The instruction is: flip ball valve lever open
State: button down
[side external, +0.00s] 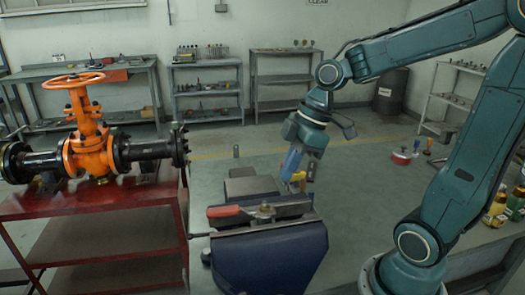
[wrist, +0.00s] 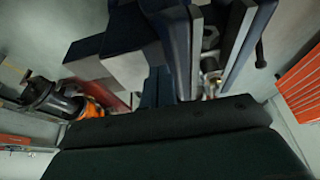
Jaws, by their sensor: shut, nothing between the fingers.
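The ball valve's red lever (side external: 229,211) lies nearly flat, pointing left, at the top of a dark blue vise (side external: 270,258). The valve body (side external: 266,210) is small and mostly hidden between the vise jaws. In the wrist view a brass-coloured part (wrist: 210,68), perhaps of the valve, shows between the jaws; I cannot clearly make out the lever there. My gripper (side external: 297,178) is above and behind the right part of the vise, pointing down, apart from the lever. In the wrist view its dark fingers (wrist: 160,84) are together and empty.
An orange gate valve (side external: 90,140) with black flanged pipes stands on a red cart (side external: 100,205) at the left. A grey block (side external: 250,187) is behind the lever. Shelves (side external: 205,88) line the back wall. Small items, including a red-and-white container (side external: 402,156), stand at the right.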

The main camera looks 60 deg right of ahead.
jog(key=shift+v, duration=5)
jog(key=shift+s+a+f+m+t+h, duration=1.45)
jog(key=shift+s+f+m, duration=1.1)
jog(key=shift+s+m, duration=1.5)
jog(key=w+d+m+g, duration=0.2)
jog(key=w+d+m, duration=0.3)
jog(key=w+m, duration=0.2)
jog(key=w+d+m+g+h, duration=0.1)
jog(key=w+d+m, duration=0.5)
jog(key=w+m, duration=0.2)
jog(key=shift+w+g, duration=0.35)
jog(key=shift+w, duration=0.05)
